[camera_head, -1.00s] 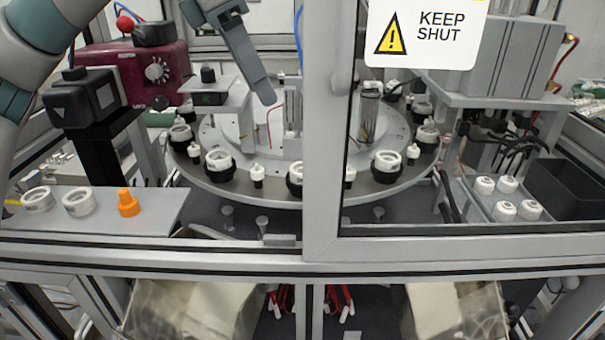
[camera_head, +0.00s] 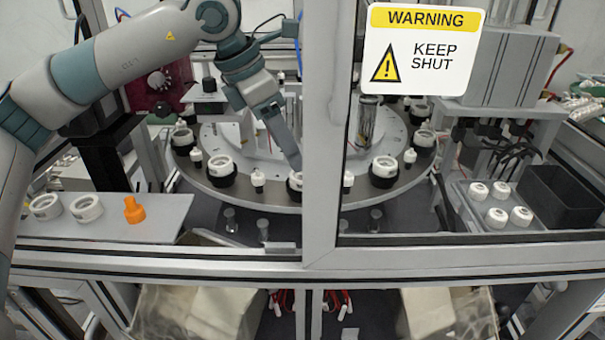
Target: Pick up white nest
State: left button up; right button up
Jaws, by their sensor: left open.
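White ring-shaped nests sit in black holders around the rim of the round turntable (camera_head: 260,195). One white nest (camera_head: 296,181) is at the front, partly hidden by the door frame post. My left gripper (camera_head: 293,162) reaches down from the upper left, its fingertips just above or at this nest; I cannot tell whether they touch. It is open, seen nearly edge-on. Other nests on the turntable are a left one (camera_head: 222,165) and a right one (camera_head: 384,166). Two more white rings (camera_head: 46,206) (camera_head: 87,208) lie on the grey shelf at left. My right gripper is not in view.
An orange part (camera_head: 134,210) stands on the grey shelf (camera_head: 165,225). The door frame post (camera_head: 322,130) and the warning sign (camera_head: 425,50) are right of my gripper. Small white-topped pegs (camera_head: 258,180) stand between nests. White caps (camera_head: 498,190) sit by a black bin (camera_head: 562,200).

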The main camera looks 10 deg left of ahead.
aim_at(299, 179)
pick_arm(q)
jog(key=shift+w+d+f, duration=0.15)
jog(key=shift+d+f, duration=0.05)
jog(key=shift+f, duration=0.45)
jog(key=shift+p+x, duration=1)
jog(key=shift+p, duration=0.15)
jog(key=shift+p+x, duration=0.5)
jog(key=shift+x, duration=0.5)
jog(key=shift+w+d+f, duration=0.2)
jog(key=shift+w+f, duration=0.05)
jog(key=shift+f, duration=0.25)
jog(key=c, duration=1.1)
